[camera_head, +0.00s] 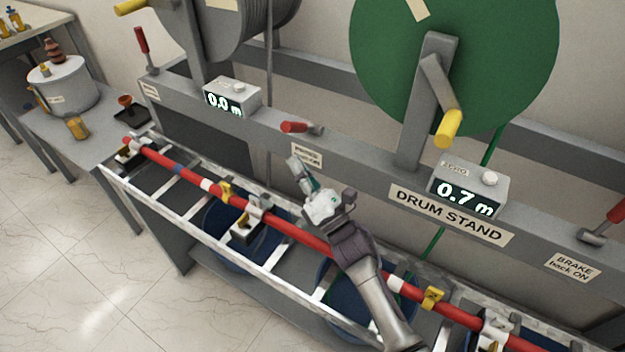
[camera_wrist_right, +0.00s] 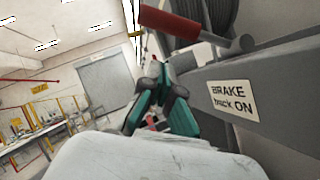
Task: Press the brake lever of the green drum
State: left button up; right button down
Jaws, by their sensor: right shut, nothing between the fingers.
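The green drum (camera_head: 455,55) hangs on the stand at the upper right. A red-handled lever (camera_head: 297,127) lies nearly flat on the stand's beam, left of the drum; its red handle (camera_wrist_right: 185,25) shows large in the right wrist view. Another red-handled lever (camera_head: 612,215) stands tilted up at the far right, above a "BRAKE back ON" label (camera_head: 572,266). My right gripper (camera_head: 299,168) is shut and empty, in front of the beam just below the flat lever and apart from it. Its teal fingers (camera_wrist_right: 158,92) show below the handle. My left gripper is out of view.
A counter reading 0.7 m (camera_head: 467,190) sits on the beam, and one reading 0.0 m (camera_head: 231,97) is further left. A red bar (camera_head: 290,231) with yellow clips runs along the trough below my right arm. A grey drum (camera_head: 235,25) hangs at the upper left.

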aim_at(301, 127)
jog(key=r, duration=0.1)
jog(key=w+r+p, duration=0.2)
jog(key=shift+w+d+r, duration=0.1)
jog(key=shift+w+d, duration=0.1)
jog(key=shift+d, duration=0.1)
jog(key=shift+r, duration=0.1)
jog(key=shift+r+m+h+p, duration=0.4)
jog(key=shift+m+p, duration=0.1)
jog(key=shift+m, duration=0.1)
